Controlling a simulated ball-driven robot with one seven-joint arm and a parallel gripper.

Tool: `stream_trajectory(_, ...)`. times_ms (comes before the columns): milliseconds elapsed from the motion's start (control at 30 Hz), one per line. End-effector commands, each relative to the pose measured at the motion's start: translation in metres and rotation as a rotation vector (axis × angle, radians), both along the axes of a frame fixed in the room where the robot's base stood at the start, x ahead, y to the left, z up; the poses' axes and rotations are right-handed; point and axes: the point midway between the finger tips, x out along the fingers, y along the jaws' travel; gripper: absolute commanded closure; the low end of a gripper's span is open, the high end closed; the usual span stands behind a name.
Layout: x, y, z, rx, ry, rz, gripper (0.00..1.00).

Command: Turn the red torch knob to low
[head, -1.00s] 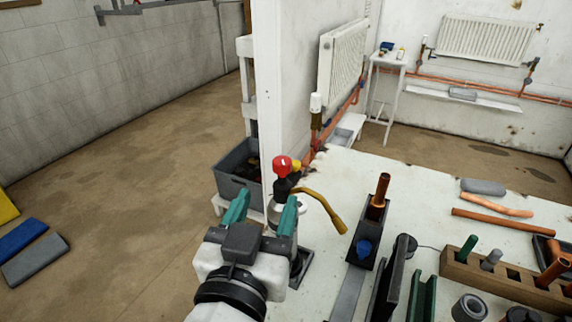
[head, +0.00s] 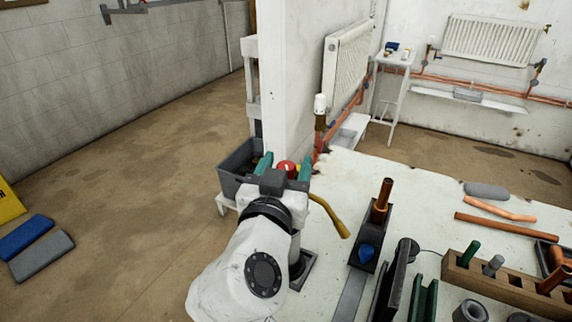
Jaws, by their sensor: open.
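The red torch knob (head: 286,167) shows between the two green fingertips of my gripper (head: 284,165) in the head view. My gripper is open, its fingers apart on the left and right of the knob; whether either touches it I cannot tell. The torch's brass tube (head: 329,215) curves out to the right over the white bench. The torch body is mostly hidden behind my gripper and arm. The knob's setting marks cannot be made out.
A copper pipe stands in a black holder (head: 369,238) with a blue knob, right of the torch. A wooden rack (head: 503,282) and loose copper pipes (head: 506,225) lie farther right. A grey crate (head: 238,165) and white wall (head: 300,80) stand close behind my gripper.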

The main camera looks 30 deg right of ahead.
Motion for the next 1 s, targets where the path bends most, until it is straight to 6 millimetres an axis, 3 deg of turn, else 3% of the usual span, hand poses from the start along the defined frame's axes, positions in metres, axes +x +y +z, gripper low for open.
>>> stream_trajectory(200, 0.0002, -0.0003, 0.0000, 0.000, 0.000, 0.000, 0.42)
stream_trajectory(733, -0.0001, -0.0002, 0.0001, 0.000, 0.000, 0.000, 0.92)
stream_trajectory(1000, -0.0009, -0.0018, -0.0013, 0.003, 0.002, 0.116, 0.92)
